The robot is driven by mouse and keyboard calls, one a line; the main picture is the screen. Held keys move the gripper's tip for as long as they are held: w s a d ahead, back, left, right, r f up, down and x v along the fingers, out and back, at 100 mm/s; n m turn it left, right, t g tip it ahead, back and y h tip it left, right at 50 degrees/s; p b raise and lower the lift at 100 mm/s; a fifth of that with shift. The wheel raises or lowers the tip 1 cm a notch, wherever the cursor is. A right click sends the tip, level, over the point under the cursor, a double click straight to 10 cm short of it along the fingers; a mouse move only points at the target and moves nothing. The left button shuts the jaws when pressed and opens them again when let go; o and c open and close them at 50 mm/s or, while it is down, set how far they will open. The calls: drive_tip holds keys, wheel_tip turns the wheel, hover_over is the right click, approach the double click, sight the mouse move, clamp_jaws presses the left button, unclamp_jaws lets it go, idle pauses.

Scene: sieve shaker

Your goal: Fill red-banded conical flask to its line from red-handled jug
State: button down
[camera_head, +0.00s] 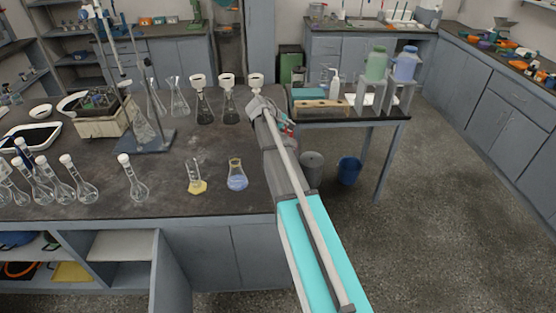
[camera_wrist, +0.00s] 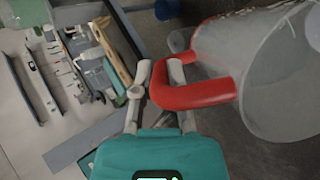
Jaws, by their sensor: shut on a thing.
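The jug shows in the wrist view, with a thick red handle (camera_wrist: 202,95) and a pale translucent body (camera_wrist: 268,85) that runs off the right edge. My gripper (camera_wrist: 161,72) is shut on the red handle. I cannot see how much liquid the jug holds. In the head view my arm covers the jug, which I cannot make out there. I cannot make out a red band or a fill line on any flask.
A retort stand (camera_head: 148,140) stands mid-bench. A blue bucket (camera_head: 349,170) is on the floor.

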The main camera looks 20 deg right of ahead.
sight(287, 138)
drive_tip(key=shift+s+a+r+t+h, duration=0.2)
drive_tip(key=shift+r+t+h, duration=0.2)
drive_tip(key=shift+r+h, duration=0.15)
idle(1.5)
drive_tip(key=shift+s+a+r+h+b, duration=0.1)
drive_tip(key=shift+a+h+b, duration=0.15)
drive_tip(key=shift+b, duration=0.1)
idle(1.7)
drive_tip(key=shift+d+r, duration=0.1)
drive_tip(key=shift+d, duration=0.05)
drive_tip(key=shift+w+d+f+p, duration=0.2)
drive_tip(key=shift+w+p, duration=0.1)
drive_tip(key=shift+p, duration=0.1)
drive_tip(key=f, duration=0.1)
drive_tip(key=g+y, duration=0.1)
drive_tip(key=w+f+y, duration=0.1)
drive_tip(key=shift+d+f+g, duration=0.3)
drive_tip(key=shift+d, duration=0.1)
drive_tip(key=shift+d+f+y, duration=0.1)
drive_tip(key=shift+f+y, duration=0.1)
drive_tip(key=shift+y, duration=0.2)
drive_tip(key=shift+s, duration=0.15)
drive_tip(key=shift+f, duration=0.15)
